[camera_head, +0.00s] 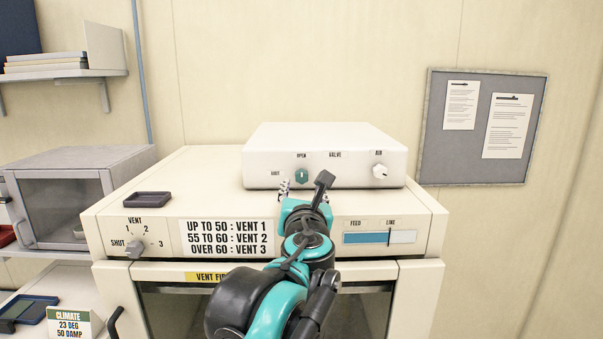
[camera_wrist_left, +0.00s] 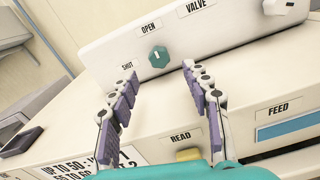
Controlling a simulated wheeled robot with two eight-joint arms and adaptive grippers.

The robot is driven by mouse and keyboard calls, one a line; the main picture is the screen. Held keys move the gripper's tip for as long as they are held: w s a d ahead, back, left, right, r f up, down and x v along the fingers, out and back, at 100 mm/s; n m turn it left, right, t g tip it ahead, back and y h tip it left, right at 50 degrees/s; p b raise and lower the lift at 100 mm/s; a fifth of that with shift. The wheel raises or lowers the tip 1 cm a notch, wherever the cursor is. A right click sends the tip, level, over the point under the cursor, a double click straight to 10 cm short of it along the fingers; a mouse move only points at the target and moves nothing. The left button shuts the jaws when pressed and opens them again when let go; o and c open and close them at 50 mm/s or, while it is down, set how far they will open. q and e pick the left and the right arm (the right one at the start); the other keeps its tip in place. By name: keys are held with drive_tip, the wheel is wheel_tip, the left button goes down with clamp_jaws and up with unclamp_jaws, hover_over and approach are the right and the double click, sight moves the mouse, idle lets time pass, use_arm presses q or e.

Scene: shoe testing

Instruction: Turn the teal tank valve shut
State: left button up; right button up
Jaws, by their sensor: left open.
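The teal valve knob (camera_head: 302,175) is on the front of a white box on top of the cabinet. Labels SHUT and OPEN stand around it, and its white mark points up, toward OPEN. It also shows in the left wrist view (camera_wrist_left: 159,57), beyond the fingertips and touching neither. My left gripper (camera_head: 305,187) is just in front of the box, below the knob in the head view. In the wrist view its purple-padded fingers (camera_wrist_left: 160,85) are spread and empty. My right gripper is out of view.
A white AIR knob (camera_head: 379,171) is on the same box (camera_head: 330,140), to the right. A dark tray (camera_head: 147,199) lies on the cabinet top. A VENT dial (camera_head: 136,248) and a blue FEED gauge (camera_head: 379,238) are on the cabinet front. A yellowish button (camera_wrist_left: 188,154) is below the fingers.

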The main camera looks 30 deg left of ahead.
sight(302, 178)
use_arm(q)
drive_tip(key=shift+w+a+r, duration=0.2)
drive_tip(key=shift+r, duration=0.05)
drive_tip(key=shift+w+a+r+p, duration=0.1)
drive_tip(key=shift+w+a+p, duration=0.1)
drive_tip(key=shift+w+p, duration=0.1)
drive_tip(key=x, duration=0.5)
drive_tip(key=shift+w+a+f+p, duration=0.1)
drive_tip(key=shift+w+f+p, duration=0.2)
drive_tip(key=shift+f+p, duration=0.1)
drive_tip(key=shift+s+r, duration=0.2)
drive_tip(key=shift+s, duration=0.1)
drive_tip(key=shift+w, duration=0.1)
clamp_jaws()
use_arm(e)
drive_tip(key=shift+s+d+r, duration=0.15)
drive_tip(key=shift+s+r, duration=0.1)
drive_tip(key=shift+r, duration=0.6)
